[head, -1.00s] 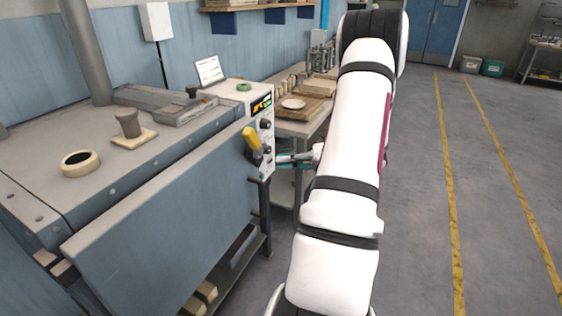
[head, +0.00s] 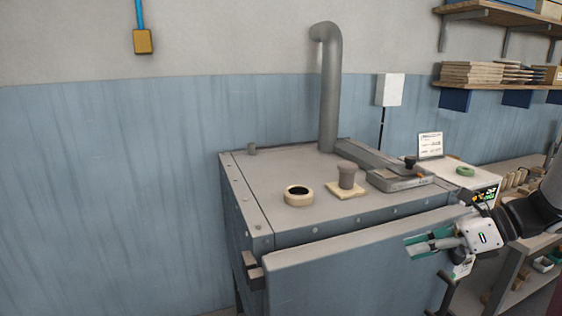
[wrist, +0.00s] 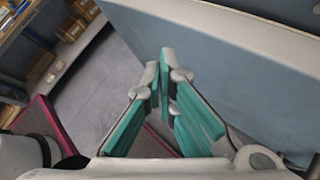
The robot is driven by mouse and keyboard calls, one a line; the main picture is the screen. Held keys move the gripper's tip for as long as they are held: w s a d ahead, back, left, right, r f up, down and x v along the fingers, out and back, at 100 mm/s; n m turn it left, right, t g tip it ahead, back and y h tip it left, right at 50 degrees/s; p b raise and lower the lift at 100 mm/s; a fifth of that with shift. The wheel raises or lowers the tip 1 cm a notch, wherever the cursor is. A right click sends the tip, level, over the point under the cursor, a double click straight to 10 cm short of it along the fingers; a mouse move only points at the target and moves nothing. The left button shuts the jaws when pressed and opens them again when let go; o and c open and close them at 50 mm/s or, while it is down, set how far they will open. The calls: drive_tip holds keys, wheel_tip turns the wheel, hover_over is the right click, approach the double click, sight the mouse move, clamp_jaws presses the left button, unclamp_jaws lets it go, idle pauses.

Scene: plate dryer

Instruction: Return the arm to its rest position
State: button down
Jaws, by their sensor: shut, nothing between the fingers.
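My gripper (head: 412,246) is at the right of the head view, in front of the upper right part of the dryer's blue-grey front panel (head: 350,272). Its teal-padded fingers point left in that view. In the wrist view my gripper (wrist: 164,62) has its fingertips together with nothing between them. The pale edge and blue face of a panel (wrist: 235,60) run along the right of the wrist view, beside the fingers. I cannot tell the exact gap to it. Most of my arm is outside the head view.
The dryer top (head: 290,165) holds a tape roll (head: 299,195), a dark stopper on a wooden square (head: 346,188) and a flat metal fixture (head: 400,180). Clear floor (wrist: 95,85) shows in the wrist view.

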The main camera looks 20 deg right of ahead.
drive_tip(key=s+a+r+n+h, duration=0.2)
drive_tip(key=s+a+n+h, duration=0.1)
drive_tip(key=a+n, duration=0.4)
drive_tip(key=s+a+r+n+g+h, duration=0.1)
drive_tip(key=s+a+r+n+h, duration=0.2)
drive_tip(key=n, duration=0.9)
drive_tip(key=s+a+r+n+h, duration=0.3)
drive_tip(key=s+a+n, duration=0.3)
drive_tip(key=a+n, duration=0.4)
drive_tip(key=shift+s+a+g, duration=0.2)
drive_tip(key=shift+a+g, duration=0.1)
drive_tip(key=shift+a, duration=0.05)
